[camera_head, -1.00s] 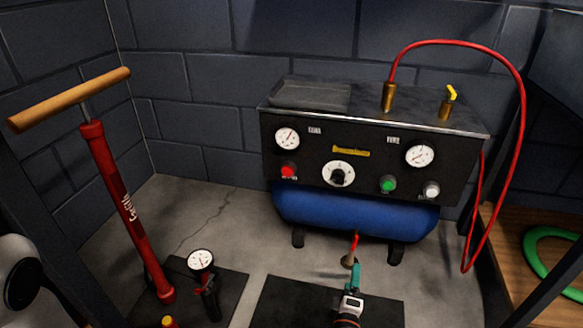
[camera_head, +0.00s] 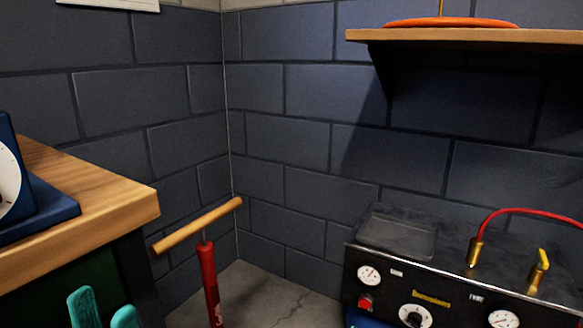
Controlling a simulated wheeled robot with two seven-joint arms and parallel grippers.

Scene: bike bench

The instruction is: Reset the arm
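My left gripper (camera_head: 103,302) shows at the bottom left of the head view. Its two teal fingertips point up and stand apart, with nothing visible between them. It is in front of the dark green cabinet below the wooden bench top, left of the red floor pump. The rest of this arm is below the frame. My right gripper is not in view.
A wooden bench top (camera_head: 85,215) with a blue scale-like device (camera_head: 30,208) juts in at left. A red pump (camera_head: 209,285) with a wooden handle stands in the corner. A black compressor panel (camera_head: 440,290) is at right, below a wooden shelf (camera_head: 480,36).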

